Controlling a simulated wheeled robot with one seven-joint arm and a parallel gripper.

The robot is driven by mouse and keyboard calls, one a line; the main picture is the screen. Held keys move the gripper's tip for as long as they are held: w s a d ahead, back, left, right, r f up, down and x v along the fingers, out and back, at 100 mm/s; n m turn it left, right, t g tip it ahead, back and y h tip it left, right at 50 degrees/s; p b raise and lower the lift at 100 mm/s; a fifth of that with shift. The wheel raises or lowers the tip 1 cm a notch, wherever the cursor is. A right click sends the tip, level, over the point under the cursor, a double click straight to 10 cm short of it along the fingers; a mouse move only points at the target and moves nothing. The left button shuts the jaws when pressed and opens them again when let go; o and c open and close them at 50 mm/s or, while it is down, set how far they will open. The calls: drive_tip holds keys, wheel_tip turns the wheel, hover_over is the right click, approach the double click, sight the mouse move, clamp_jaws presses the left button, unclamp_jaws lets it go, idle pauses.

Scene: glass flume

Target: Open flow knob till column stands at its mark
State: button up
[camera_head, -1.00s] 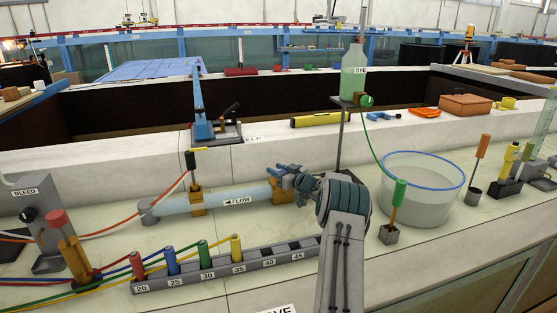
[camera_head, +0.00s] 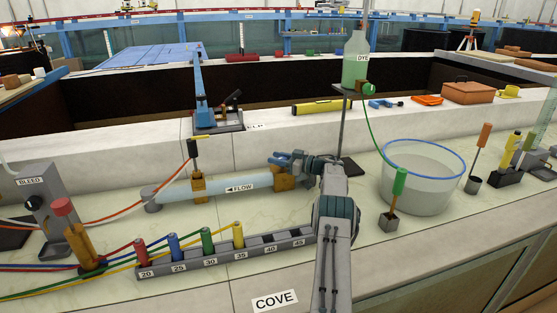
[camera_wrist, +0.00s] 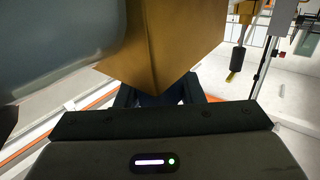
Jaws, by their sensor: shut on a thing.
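The clear flow tube (camera_head: 225,187), marked FLOW with an arrow pointing left, lies along the bench between brass blocks. My gripper (camera_head: 287,163) is at its right end, beside the right brass block (camera_head: 286,180). In the wrist view, this brass block (camera_wrist: 165,40) fills the upper middle, with the grey tube (camera_wrist: 60,45) at left. My gripper (camera_wrist: 158,93) is shut on the dark blue flow knob (camera_wrist: 157,100), mostly hidden below the block. A tall clear column (camera_head: 546,122) stands at the far right; its level and any mark cannot be read.
A numbered rack (camera_head: 225,255) with several coloured plugs lies in front of the tube. A dye bottle (camera_head: 355,62) on a stand is behind my arm. A clear basin (camera_head: 420,185) stands to the right. The BLEED unit (camera_head: 42,205) is at left.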

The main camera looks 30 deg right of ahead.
drive_tip(key=shift+r+y, duration=0.15)
drive_tip(key=shift+y, duration=0.15)
idle(0.4)
drive_tip(key=o, duration=1)
drive_tip(key=shift+a, duration=0.15)
drive_tip(key=v, duration=1.4)
drive_tip(key=shift+w+r+b, duration=0.1)
drive_tip(key=shift+b, duration=0.2)
drive_tip(key=shift+c, duration=0.4)
